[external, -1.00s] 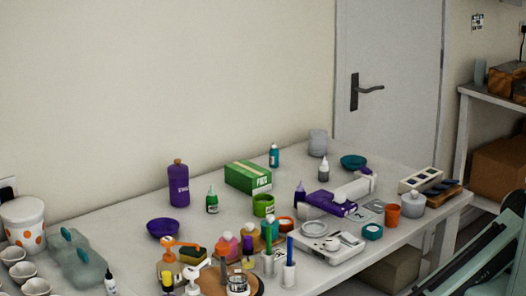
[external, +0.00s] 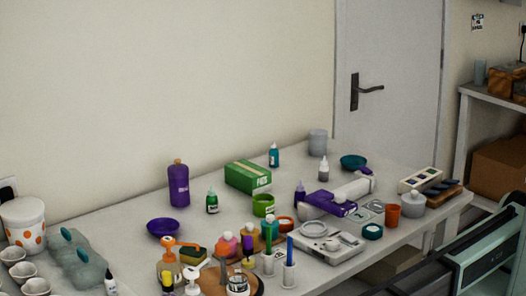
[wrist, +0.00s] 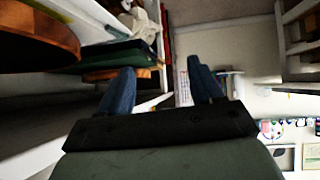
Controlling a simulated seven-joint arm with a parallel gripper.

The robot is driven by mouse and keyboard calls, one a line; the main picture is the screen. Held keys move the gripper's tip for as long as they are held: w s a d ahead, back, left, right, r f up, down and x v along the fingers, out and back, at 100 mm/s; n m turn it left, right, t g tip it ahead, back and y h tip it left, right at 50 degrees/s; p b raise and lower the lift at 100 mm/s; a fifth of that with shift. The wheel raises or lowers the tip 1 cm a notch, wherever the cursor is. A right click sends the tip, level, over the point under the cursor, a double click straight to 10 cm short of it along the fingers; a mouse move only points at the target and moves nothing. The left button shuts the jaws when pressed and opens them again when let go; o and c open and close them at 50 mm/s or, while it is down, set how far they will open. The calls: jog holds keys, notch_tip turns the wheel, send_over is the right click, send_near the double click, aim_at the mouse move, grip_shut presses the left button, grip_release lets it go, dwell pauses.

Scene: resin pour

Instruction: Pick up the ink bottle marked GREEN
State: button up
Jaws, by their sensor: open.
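A small green ink bottle (external: 212,203) with a pale label and a narrow green tip stands upright on the table in the external view. It is between a tall purple bottle (external: 178,186) and a green box (external: 248,177). Its label is too small to read. My gripper (wrist: 160,68) shows in the wrist view with its two blue fingers apart and nothing between them. In the external view my arm is at the lower right, off the table's front edge, far from the green bottle. The green bottle does not show in the wrist view.
Similar bottles are teal (external: 273,156), grey (external: 323,169) and purple (external: 300,194). A purple bowl (external: 163,228) sits front-left of the green bottle. Cups, pens and a scale (external: 330,242) crowd the table's front. Bare table surrounds the green bottle closely.

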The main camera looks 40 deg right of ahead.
notch_tip(320, 180, up, 32)
jog(key=s+d+m+t+y, duration=0.2)
jog(key=s+d+m+y, duration=0.1)
jog(key=w+d+r+m+t, duration=0.1)
jog(key=w+d+r, duration=0.45)
jog(key=r, duration=0.35)
jog(key=w+d+f+m+t+h, duration=0.15)
jog(key=w+d, duration=0.25)
jog(key=w, duration=0.5)
jog(key=w+d+f+h, duration=0.1)
jog(key=w+d+h, duration=0.15)
jog(key=w, duration=0.65)
jog(key=m+g+h, duration=0.1)
jog(key=g+h, duration=0.2)
jog(key=h, duration=0.3)
send_near(213, 195)
jog(key=x, duration=0.7)
jog(key=d+x, duration=0.1)
jog(key=x, duration=0.3)
jog(key=shift+w+f, duration=0.1)
jog(key=shift+w, duration=0.15)
jog(key=c, duration=1.1)
